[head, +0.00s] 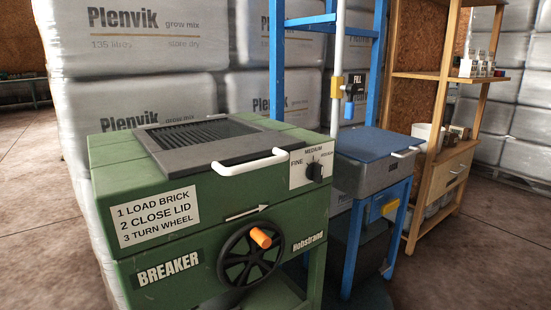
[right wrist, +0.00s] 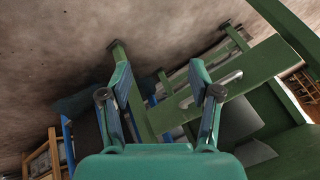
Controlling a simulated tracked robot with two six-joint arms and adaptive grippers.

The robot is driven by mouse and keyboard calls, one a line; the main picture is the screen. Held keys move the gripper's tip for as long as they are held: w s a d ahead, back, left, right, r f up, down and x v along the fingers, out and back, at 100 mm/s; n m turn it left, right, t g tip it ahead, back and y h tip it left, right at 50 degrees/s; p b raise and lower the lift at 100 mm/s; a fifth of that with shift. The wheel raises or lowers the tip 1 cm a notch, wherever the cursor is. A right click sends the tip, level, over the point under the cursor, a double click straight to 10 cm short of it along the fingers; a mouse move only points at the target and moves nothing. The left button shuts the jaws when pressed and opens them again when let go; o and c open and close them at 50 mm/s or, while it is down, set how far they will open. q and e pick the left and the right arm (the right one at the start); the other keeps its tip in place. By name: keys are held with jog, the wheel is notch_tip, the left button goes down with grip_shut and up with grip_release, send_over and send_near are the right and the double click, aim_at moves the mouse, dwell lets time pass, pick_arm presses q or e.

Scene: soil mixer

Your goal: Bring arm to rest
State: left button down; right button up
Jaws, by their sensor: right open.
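Neither gripper shows in the head view. My right gripper (right wrist: 160,82) shows in the right wrist view, with its two fingers apart and nothing between them. Beyond the fingers are green frame bars (right wrist: 225,92) and the floor; I cannot tell how far away the bars are. My left gripper is in neither view. In the head view the green breaker (head: 215,205) stands in front, with its dark grilled lid (head: 200,135) down. Its black wheel (head: 232,262) has an orange knob (head: 261,238). A selector dial (head: 315,171) is at its upper right.
A blue-framed machine (head: 348,240) with a blue lid (head: 372,146) stands right of the breaker. A wooden shelf unit (head: 440,75) is further right. Wrapped Plenvik bales (head: 140,40) stand behind. Open floor (head: 490,250) lies at the right.

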jog(key=s+f+m+g, duration=0.15)
jog(key=s+f, duration=0.25)
jog(key=s, duration=0.4)
jog(key=s+f+m+g, duration=0.1)
jog(key=s+f+g, duration=0.2)
jog(key=s, duration=0.4)
notch_tip(320, 180, up, 28)
jog(key=p, duration=2.8)
jog(key=shift+w+d+h, duration=0.2)
jog(key=shift+d+h, duration=0.05)
jog(key=shift+h, duration=0.05)
jog(key=shift+t, duration=0.25)
